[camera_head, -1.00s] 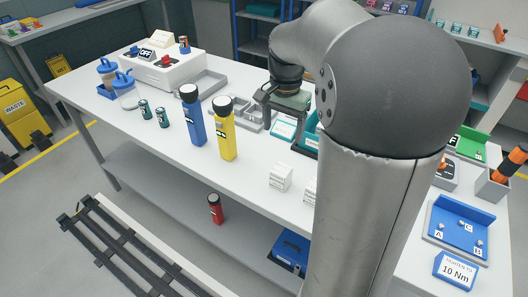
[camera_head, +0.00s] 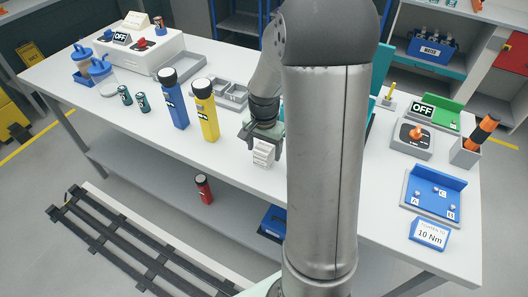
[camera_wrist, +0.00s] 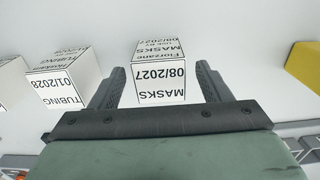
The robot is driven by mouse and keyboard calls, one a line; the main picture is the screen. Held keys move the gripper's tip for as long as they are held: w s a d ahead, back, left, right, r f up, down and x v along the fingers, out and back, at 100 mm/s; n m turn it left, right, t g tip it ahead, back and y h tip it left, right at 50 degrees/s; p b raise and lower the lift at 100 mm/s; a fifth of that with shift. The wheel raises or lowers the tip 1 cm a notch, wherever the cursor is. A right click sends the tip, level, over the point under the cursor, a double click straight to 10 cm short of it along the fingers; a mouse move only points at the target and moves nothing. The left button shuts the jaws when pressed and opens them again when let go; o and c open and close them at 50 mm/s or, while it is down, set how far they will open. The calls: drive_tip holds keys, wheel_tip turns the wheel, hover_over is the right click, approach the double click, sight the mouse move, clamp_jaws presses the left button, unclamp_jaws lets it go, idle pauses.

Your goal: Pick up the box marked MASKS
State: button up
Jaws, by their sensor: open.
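The white box marked MASKS (camera_wrist: 160,75), with 08/2027 on it, shows in the wrist view between the two fingers of my gripper (camera_wrist: 160,67). A gap shows on each side of it, and the jaws are open. In the head view, my gripper (camera_head: 262,140) is low over the table at a small white box (camera_head: 263,154), its fingers to either side. My arm hides the table to the right of it.
A white box marked TUBING (camera_wrist: 63,80) stands just left of the MASKS box in the wrist view, with another white box (camera_wrist: 12,80) further left. In the head view, a yellow flashlight (camera_head: 206,110) and a blue one (camera_head: 174,100) stand to the left.

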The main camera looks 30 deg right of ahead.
wheel_tip(320, 180, down, 2)
drive_tip(key=shift+f, duration=0.1)
drive_tip(key=c, duration=1.1)
